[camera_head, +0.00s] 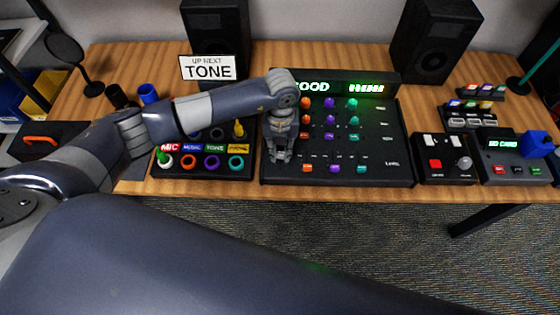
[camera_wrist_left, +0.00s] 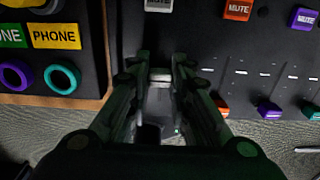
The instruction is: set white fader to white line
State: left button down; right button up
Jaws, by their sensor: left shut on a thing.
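My left gripper (camera_head: 280,156) points down over the left column of the black mixer (camera_head: 350,172). In the left wrist view the gripper (camera_wrist_left: 160,95) is closed around a pale grey-white piece, the white fader (camera_wrist_left: 160,101), at the mixer's front part. A short pale mark, apparently the white line (camera_wrist_left: 162,75), shows between the fingers just beyond the fader. The fingers hide much of the fader and its slot. The orange fader (camera_wrist_left: 222,107), purple fader (camera_wrist_left: 270,109) and teal fader (camera_wrist_left: 310,108) stand to the right in a row. My right gripper is not in view.
A socket panel with coloured labels and rings (camera_head: 211,161) stands close left of the mixer. A small black box with a red button (camera_head: 435,163) stands to its right. A "TONE" sign (camera_head: 208,67) and speakers stand behind. The table's front edge is close to the gripper.

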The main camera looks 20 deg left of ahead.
pick_arm(q)
jog(key=shift+w+a, duration=0.1)
jog(key=shift+w, duration=0.3)
jog(key=c, duration=1.4)
grip_release()
jog(key=shift+c, duration=0.2)
notch_tip(320, 180, up, 12)
